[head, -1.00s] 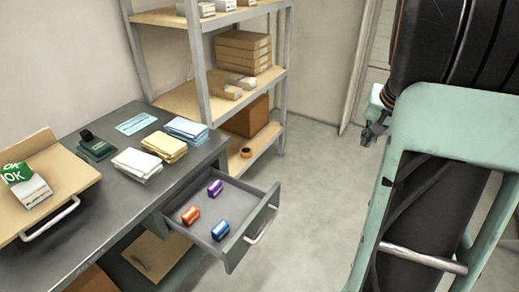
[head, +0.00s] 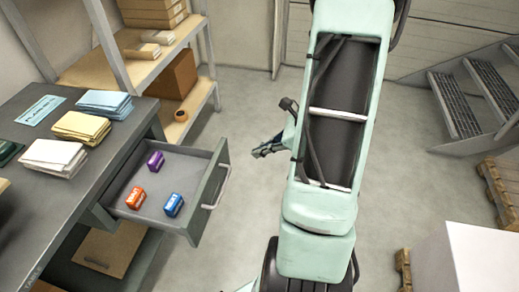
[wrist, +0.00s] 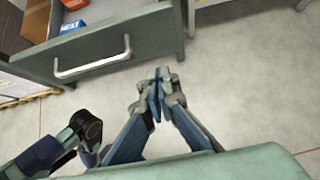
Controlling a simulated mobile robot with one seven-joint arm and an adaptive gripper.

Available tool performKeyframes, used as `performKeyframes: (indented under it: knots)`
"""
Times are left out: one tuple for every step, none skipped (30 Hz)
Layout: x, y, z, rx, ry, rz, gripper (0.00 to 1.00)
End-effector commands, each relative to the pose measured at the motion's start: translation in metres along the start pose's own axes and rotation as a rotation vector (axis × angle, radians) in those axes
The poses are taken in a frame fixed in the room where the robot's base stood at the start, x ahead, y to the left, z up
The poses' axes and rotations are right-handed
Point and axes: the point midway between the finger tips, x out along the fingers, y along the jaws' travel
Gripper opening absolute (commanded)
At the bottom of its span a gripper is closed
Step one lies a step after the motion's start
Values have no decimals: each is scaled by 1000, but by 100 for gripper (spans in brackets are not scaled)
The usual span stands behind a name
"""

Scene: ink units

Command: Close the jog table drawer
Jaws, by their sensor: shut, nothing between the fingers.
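The jog table (head: 50,205) stands at the left in the head view. Its grey drawer (head: 207,200) is pulled open, with a pale bar handle (head: 219,187) on its front. Inside lie a purple box (head: 156,159), an orange box (head: 136,198) and a blue box (head: 173,204). My gripper (head: 258,152) is to the right of the drawer front, apart from it. In the wrist view my gripper (wrist: 159,82) is shut and empty, its fingertips together just below the drawer front (wrist: 150,38) in the picture. The handle (wrist: 92,60) is left of the fingertips.
Paper stacks (head: 80,127) lie on the tabletop. A shelf rack (head: 135,60) with boxes stands behind the table. Metal stairs (head: 470,95), pallets (head: 500,185) and a white block (head: 465,262) are at the right. Bare floor lies between the drawer and my arm.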

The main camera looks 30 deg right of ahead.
Motion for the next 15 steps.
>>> performKeyframes:
  knots:
    - [15, 2, -3, -1, 1, 6, 0]
    - [21, 2, -2, -1, 1, 6, 0]
    - [30, 1, -3, -2, 1, 5, 0]
    - [37, 1, -3, -1, 1, 5, 0]
    - [43, 2, -3, -2, 2, 6, 0]
    - [52, 1, -3, -3, 2, 5, 0]
    - [58, 1, -3, -3, 2, 5, 0]
    - [63, 1, -3, -2, 1, 5, 0]
    - [69, 1, 0, -4, 2, 4, 0]
    - [72, 1, 6, -7, 2, 3, 0]
    - [74, 1, 10, -7, 2, 3, 0]
    - [78, 1, 14, -7, 2, 3, 0]
    - [81, 1, 16, -7, 2, 3, 0]
    - [83, 1, 19, -6, 2, 2, 0]
    - [85, 0, 21, -5, 3, 1, 0]
